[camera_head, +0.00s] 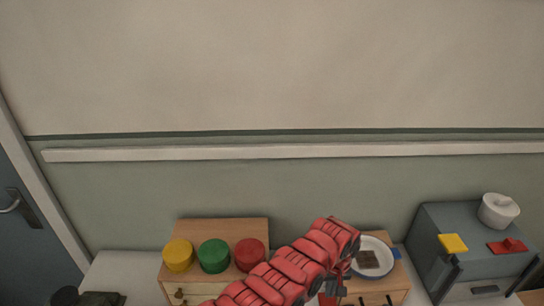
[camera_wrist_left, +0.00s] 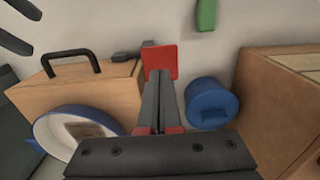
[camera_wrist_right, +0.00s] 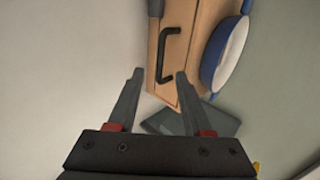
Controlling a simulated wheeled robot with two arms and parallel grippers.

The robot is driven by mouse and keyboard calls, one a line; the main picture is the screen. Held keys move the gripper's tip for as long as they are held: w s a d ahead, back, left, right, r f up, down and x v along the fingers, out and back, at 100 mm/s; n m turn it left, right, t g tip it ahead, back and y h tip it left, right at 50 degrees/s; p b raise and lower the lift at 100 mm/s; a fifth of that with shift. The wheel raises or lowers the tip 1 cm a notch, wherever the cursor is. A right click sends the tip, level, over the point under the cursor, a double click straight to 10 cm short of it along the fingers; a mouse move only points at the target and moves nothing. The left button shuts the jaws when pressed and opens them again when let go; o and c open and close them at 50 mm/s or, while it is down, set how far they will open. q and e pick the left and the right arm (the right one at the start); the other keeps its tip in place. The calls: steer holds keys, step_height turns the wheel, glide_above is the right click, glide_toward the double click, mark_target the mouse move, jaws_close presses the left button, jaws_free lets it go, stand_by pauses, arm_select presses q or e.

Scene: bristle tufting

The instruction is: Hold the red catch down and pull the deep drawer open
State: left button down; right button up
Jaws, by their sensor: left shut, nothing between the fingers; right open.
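The small wooden drawer unit (camera_head: 400,277) stands right of centre, with a black handle on its face that shows in the left wrist view (camera_wrist_left: 70,62) and right wrist view (camera_wrist_right: 163,52). A red square catch (camera_wrist_left: 160,61) on a dark grey bar (camera_wrist_left: 125,56) sticks out beside the unit. My left gripper (camera_wrist_left: 154,75) is shut and empty, its fingertips overlapping the catch in the left wrist view; I cannot tell if they touch. My right gripper (camera_wrist_right: 160,80) is open and empty, facing the handle, which lies beyond its fingertips.
A blue-rimmed plate (camera_head: 384,248) with a brown square sits on the unit. A wooden box (camera_head: 235,226) with yellow, green and red round pieces stands left. A grey cabinet (camera_head: 430,225) with a white pot (camera_head: 498,211) stands right. A blue cylinder (camera_wrist_left: 210,103) lies near the catch.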

arm_select(q)
steer(key=shift+r, duration=2.75)
step_height(320, 180, up, 12)
